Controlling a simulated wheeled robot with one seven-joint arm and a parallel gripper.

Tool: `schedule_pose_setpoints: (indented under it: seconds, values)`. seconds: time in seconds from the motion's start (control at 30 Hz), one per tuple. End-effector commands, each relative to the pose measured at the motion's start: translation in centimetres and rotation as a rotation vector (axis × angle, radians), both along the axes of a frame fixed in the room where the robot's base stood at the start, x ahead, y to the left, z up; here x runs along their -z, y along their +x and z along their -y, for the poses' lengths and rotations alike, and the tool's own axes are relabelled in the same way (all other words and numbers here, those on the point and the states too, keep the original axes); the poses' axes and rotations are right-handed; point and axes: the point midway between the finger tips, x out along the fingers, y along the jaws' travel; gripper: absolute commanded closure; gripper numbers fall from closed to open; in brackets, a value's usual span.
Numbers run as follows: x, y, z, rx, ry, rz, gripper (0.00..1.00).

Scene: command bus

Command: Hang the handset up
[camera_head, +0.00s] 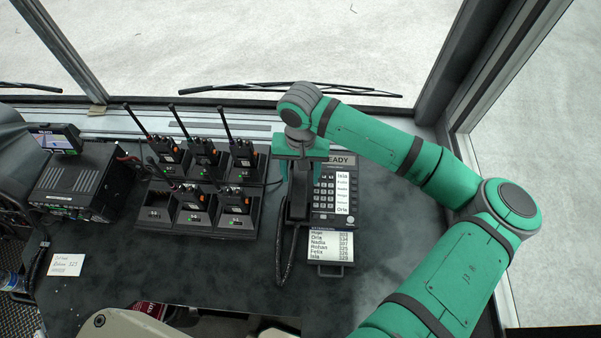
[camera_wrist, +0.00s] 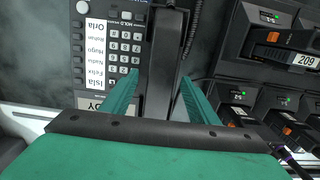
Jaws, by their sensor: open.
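The black handset (camera_head: 298,200) lies lengthwise along the left side of the desk phone (camera_head: 338,200). In the wrist view the handset (camera_wrist: 166,62) runs beside the phone's keypad (camera_wrist: 122,45). My gripper (camera_head: 301,172) is above the handset's far part, pointing down. In the wrist view its two green fingers (camera_wrist: 161,90) are apart, one on each side of the handset, with visible gaps. The gripper hides the handset's far end in the head view. I cannot tell whether the handset is fully seated in its cradle. The coiled cord (camera_head: 284,250) hangs at its left.
A charger rack (camera_head: 160,222) with several radios (camera_head: 243,153) stands left of the phone, antennas upright. A name list (camera_head: 325,245) extends from the phone's front. A larger radio unit (camera_head: 80,180) and a paper note (camera_head: 66,265) are farther left. The dark desk right of the phone is clear.

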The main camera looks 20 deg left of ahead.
Motion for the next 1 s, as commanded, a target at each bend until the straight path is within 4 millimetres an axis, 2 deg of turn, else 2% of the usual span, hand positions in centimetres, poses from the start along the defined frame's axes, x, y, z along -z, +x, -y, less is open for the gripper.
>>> schedule_pose_setpoints:
  seconds: [0.17,0.4,0.6,0.77,1.0]
  values:
    - [-2.1,0.1,-0.1,-0.001,0.002,0.003,0.46]
    - [-6.7,0.3,-0.1,-0.001,0.001,0.004,0.46]
    - [-9.4,0.3,-0.1,0.000,0.000,0.001,0.46]
    - [-10.5,0.3,-0.1,0.000,0.002,0.002,0.46]
    - [-10.6,0.3,-0.1,0.000,0.000,0.001,0.46]
